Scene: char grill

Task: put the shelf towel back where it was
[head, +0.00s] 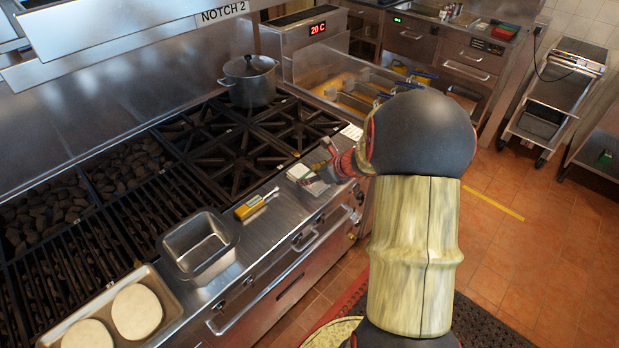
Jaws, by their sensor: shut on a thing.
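My gripper (325,168) is over the front ledge of the range, partly hidden by my own arm. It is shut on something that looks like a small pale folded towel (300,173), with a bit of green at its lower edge. The towel is at or just above the steel ledge; I cannot tell whether it touches. The steel shelf (130,22) labelled "NOTCH 2" runs across the top left, and no towel shows on its visible part.
A lidded pot (250,80) stands on the back burners. A yellow-handled tool (250,206), an empty steel pan (198,246) and a tray (172,299) with pale rounds line the ledge. Fryer baskets (355,95) lie beyond. Tiled floor (540,240) is open on the right.

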